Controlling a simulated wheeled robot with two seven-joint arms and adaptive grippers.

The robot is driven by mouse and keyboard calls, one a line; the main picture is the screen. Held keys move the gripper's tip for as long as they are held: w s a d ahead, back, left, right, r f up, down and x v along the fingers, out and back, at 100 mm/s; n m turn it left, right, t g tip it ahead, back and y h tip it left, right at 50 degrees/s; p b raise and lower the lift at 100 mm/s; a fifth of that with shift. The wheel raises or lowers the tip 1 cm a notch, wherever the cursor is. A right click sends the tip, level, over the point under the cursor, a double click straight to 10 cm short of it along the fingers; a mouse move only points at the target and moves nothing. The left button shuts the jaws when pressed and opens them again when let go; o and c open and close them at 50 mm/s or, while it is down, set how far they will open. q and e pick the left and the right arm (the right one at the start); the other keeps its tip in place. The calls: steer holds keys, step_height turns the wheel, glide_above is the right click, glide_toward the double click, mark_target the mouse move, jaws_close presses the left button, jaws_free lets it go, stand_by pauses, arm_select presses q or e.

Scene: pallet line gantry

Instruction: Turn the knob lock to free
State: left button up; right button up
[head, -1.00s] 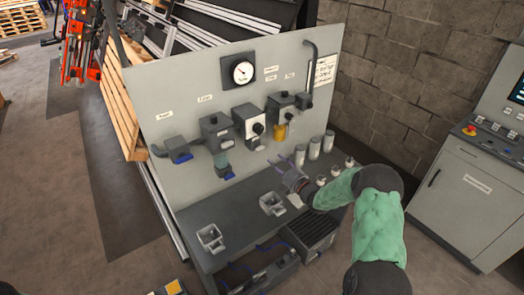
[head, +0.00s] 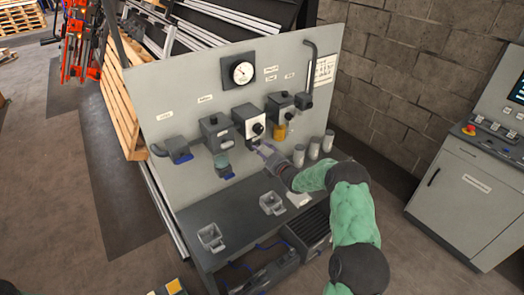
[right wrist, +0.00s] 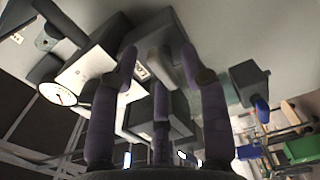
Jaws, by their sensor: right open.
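A grey panel (head: 190,97) carries a row of dark grey units. The middle unit (head: 238,115) has a pale face with a black round knob (head: 258,128). My left gripper is out of view.
A gauge (head: 242,72) is above the middle unit. A yellow-bowled part (head: 279,132) hangs right of the gripper. Grey cylinders (head: 313,148) stand on the bench (head: 235,215) at right. Small grey holders (head: 211,237) sit on its front. A control cabinet (head: 465,190) is far right.

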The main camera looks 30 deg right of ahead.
jaws_close()
